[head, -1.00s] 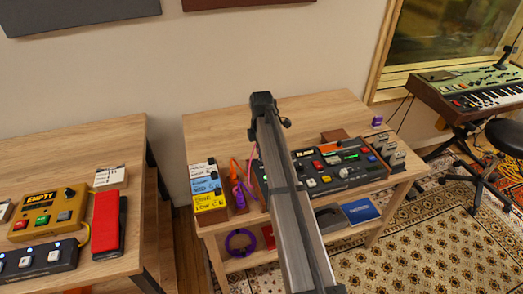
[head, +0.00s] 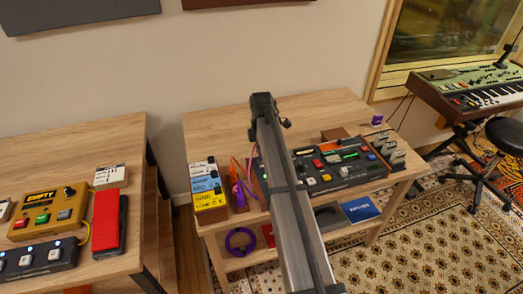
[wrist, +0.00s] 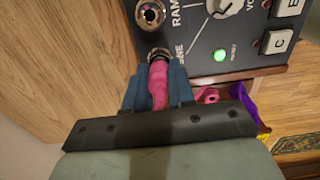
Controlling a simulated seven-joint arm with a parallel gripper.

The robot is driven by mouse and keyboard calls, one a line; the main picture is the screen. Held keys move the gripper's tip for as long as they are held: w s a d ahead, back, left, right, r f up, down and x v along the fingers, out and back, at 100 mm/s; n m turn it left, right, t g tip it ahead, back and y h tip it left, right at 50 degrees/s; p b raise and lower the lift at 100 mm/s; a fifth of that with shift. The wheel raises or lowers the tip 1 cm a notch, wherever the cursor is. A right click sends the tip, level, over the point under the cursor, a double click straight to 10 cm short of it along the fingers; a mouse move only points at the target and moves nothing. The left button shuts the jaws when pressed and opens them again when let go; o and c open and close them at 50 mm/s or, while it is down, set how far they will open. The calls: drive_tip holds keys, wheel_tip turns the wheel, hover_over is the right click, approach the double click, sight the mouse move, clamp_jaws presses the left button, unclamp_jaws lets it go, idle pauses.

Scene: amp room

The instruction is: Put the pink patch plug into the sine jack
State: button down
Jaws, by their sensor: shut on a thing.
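In the wrist view my gripper (wrist: 158,70) has its blue fingers closed on the pink patch plug (wrist: 158,89). The plug's front end meets the metal ring of a jack (wrist: 157,54) on the dark panel; the label beside it is partly covered and reads "INE". How deep the tip sits is hidden. A second jack (wrist: 150,14), beside the letters "RAM", is empty. In the head view the dark synth box (head: 345,172) stands on the wooden desk, and my arm hides the gripper and the plug.
A lit green lamp (wrist: 220,55) and a knob (wrist: 224,7) are near the jacks. In the head view, yellow and blue boxes (head: 209,200) and a purple thing (head: 237,194) with pink cable stand left of my arm.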

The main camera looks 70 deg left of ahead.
idle(0.3)
drive_tip(key=c, duration=0.9)
unclamp_jaws()
drive_tip(key=shift+o, duration=0.6)
drive_tip(key=o, duration=0.3)
drive_tip(key=shift+r, duration=3.45)
drive_tip(key=shift+w, duration=0.1)
